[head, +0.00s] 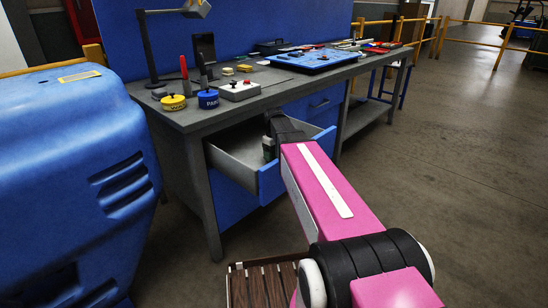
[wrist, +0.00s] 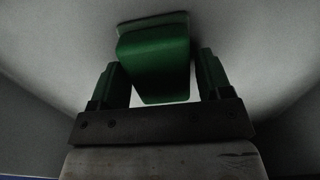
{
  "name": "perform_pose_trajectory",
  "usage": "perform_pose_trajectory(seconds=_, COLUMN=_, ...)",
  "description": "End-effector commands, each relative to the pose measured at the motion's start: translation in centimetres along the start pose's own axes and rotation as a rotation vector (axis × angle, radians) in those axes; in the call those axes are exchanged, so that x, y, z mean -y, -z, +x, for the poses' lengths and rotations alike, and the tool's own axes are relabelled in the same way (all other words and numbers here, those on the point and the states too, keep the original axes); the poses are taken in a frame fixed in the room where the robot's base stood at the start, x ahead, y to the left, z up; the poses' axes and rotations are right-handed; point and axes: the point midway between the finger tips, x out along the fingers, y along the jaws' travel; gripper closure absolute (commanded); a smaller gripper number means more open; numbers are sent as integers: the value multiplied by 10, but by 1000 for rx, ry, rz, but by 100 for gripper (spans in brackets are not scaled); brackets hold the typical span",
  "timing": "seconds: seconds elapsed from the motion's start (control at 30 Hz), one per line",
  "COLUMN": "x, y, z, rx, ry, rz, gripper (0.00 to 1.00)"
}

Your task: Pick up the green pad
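The green pad (wrist: 154,62) is a green block with a paler top edge, in the middle of the wrist view over the pale drawer floor. My gripper (wrist: 158,68) has its two dark green fingers apart, one on each side of the pad. A light gap shows between the pad and the right finger, and another near the left finger's base. Whether the left fingertip touches the pad is unclear. In the head view my gripper (head: 268,148) reaches down into the open drawer (head: 232,160). The pad does not show there.
The drawer walls rise around my gripper, under the grey workbench (head: 185,118). Open floor lies at right.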

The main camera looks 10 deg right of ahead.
Motion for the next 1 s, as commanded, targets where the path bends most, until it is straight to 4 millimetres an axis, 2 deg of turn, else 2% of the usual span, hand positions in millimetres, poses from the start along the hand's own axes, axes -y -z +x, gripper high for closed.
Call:
perform_pose_trajectory(seconds=0.03, x=0, y=0, z=0, rx=0, ry=0, rz=0, gripper=45)
perform_pose_trajectory(seconds=0.1, x=0, y=0, z=0, rx=0, ry=0, rz=0, gripper=67)
perform_pose_trajectory(seconds=0.57, x=0, y=0, z=-5, rx=0, ry=0, rz=0, gripper=67)
perform_pose_trajectory(seconds=0.67, x=0, y=0, z=-12, rx=-1, ry=-1, rz=0, gripper=67)
perform_pose_trajectory(seconds=0.87, x=0, y=0, z=-41, rx=-2, ry=-1, rz=0, gripper=67)
perform_pose_trajectory(seconds=1.0, x=32, y=6, z=-59, rx=-1, ry=-1, rz=-4, gripper=67)
